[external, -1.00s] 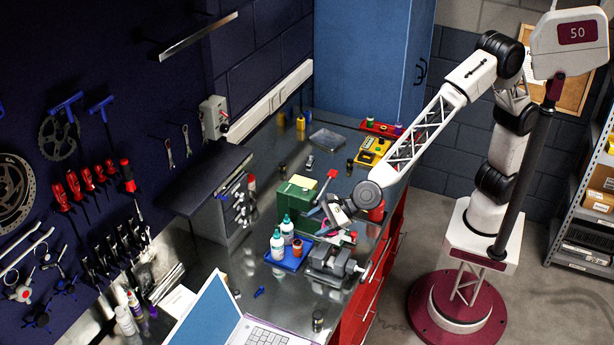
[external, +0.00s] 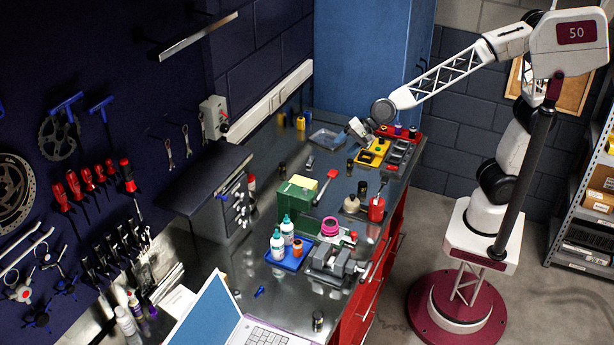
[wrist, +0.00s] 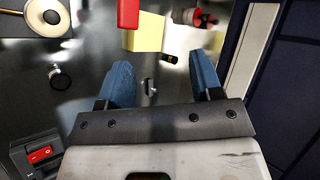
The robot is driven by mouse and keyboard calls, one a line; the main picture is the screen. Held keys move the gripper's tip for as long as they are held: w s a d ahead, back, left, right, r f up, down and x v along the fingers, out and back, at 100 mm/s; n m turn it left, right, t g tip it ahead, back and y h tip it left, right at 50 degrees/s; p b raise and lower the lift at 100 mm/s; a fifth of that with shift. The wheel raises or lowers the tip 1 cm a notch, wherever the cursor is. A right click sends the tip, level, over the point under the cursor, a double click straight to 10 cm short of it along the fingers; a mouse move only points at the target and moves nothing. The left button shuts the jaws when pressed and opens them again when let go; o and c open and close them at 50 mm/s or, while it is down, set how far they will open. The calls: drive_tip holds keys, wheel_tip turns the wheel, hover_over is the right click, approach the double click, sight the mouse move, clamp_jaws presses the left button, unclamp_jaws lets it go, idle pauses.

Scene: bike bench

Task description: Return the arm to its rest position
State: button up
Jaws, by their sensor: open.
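My gripper (external: 355,130) is above the far end of the metal workbench, near a clear tray and a yellow case, at the end of my outstretched white lattice arm. In the wrist view my gripper (wrist: 163,72) shows two blue fingers spread apart with nothing held between them. Bench surface and a small metal part (wrist: 149,87) show beyond the gap. The fingertips are too small to make out in the external view.
The clear tray (external: 328,139) and yellow case (external: 372,153) lie close to my gripper. A green box (external: 297,191), pink ring (external: 330,226), vise (external: 335,262), red can (external: 376,209) and blue bottle tray (external: 289,261) stand nearer. A blue cabinet (external: 362,60) rises behind the bench.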

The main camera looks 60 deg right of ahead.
drive_tip(key=s+d+n+g+h, duration=0.1)
drive_tip(key=s+d+n+h, duration=0.3)
drive_tip(key=d, duration=0.7)
drive_tip(key=s+d+n+g+y, duration=0.1)
drive_tip(key=s+d+n, duration=0.2)
drive_tip(key=s+d, duration=0.6)
drive_tip(key=s+d+f+n+g+h, duration=0.2)
drive_tip(key=s+d+n, duration=0.3)
drive_tip(key=s+d, duration=0.8)
drive_tip(key=d+h, duration=0.1)
drive_tip(key=d, duration=0.3)
drive_tip(key=shift+s+d+f+g, duration=0.15)
drive_tip(key=shift+d+f+g, duration=0.05)
drive_tip(key=shift+f+g, duration=0.2)
